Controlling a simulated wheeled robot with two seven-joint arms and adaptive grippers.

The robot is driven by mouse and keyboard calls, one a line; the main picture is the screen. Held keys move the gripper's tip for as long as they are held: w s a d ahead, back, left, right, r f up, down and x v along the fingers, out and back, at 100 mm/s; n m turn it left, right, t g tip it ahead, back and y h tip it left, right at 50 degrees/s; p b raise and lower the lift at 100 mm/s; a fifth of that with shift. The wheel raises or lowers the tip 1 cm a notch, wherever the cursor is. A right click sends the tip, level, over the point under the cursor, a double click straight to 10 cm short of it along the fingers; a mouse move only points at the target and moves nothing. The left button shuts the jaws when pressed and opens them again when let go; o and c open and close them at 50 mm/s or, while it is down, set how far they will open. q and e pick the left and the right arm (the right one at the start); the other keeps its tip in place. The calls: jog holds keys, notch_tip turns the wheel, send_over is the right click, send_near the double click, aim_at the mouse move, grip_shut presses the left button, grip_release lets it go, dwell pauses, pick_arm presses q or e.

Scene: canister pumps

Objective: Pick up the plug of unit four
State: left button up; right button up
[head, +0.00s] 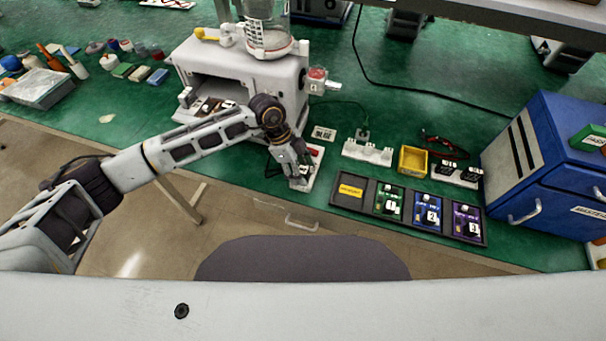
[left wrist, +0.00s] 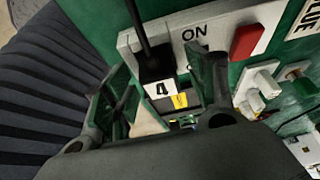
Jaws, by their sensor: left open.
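The plug of unit four (left wrist: 157,66) is a black plug with a white label reading 4 and a yellow patch beside it, in the left wrist view. A dark cord rises from it. It sits at a white outlet strip (left wrist: 268,17) marked ON, which has a red switch (left wrist: 246,41). My left gripper (left wrist: 165,92) is open, with its fingers on either side of the plug in that view; I cannot tell whether they touch it. In the head view the left gripper (head: 300,176) is over the strip at the table's front edge and hides the plug. My right gripper is not in view.
A dark tray (head: 349,202) with numbered units 1, 2 and 3 lies to the right. Behind it are a white power strip (head: 367,153) and a yellow bin (head: 412,160). A white machine (head: 245,72) stands behind my left arm. A blue cabinet (head: 556,160) stands far right.

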aim_at(301, 169)
pick_arm(q)
jog(key=c, duration=1.1)
jog(key=shift+r, duration=0.15)
notch_tip(301, 169, up, 18)
jog(key=shift+b, duration=0.35)
